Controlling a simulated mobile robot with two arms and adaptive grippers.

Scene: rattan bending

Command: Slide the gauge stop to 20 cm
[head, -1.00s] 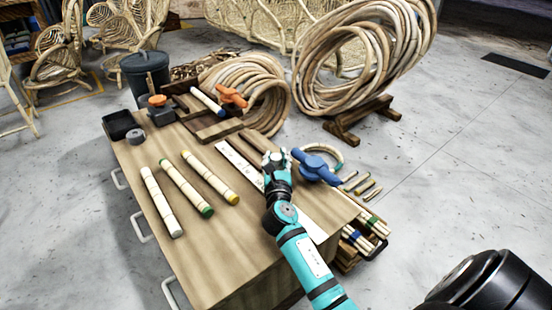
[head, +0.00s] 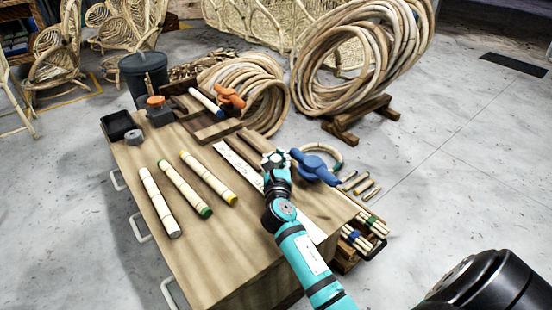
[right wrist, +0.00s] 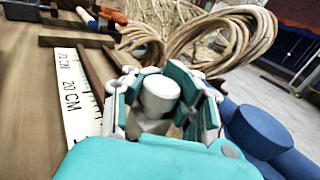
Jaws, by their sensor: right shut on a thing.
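The white gauge scale (head: 234,160) lies on the bench, and its 20 CM mark (right wrist: 70,94) reads clearly in the right wrist view. A pale round knob (right wrist: 160,94), which looks like the gauge stop's, stands between my right fingers to the right of the scale. My right gripper (head: 276,158) is shut on this knob; it also shows in the right wrist view (right wrist: 163,98). The stop's lower part is hidden by the gripper, so I cannot tell its exact reading. My left gripper is not in view.
A blue clamp-like tool (head: 314,168) stands close to the right of my gripper. Several banded rattan pieces (head: 185,187) lie left of the scale. A wooden tray (head: 205,127) sits behind. The bench's front left (head: 215,260) is clear.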

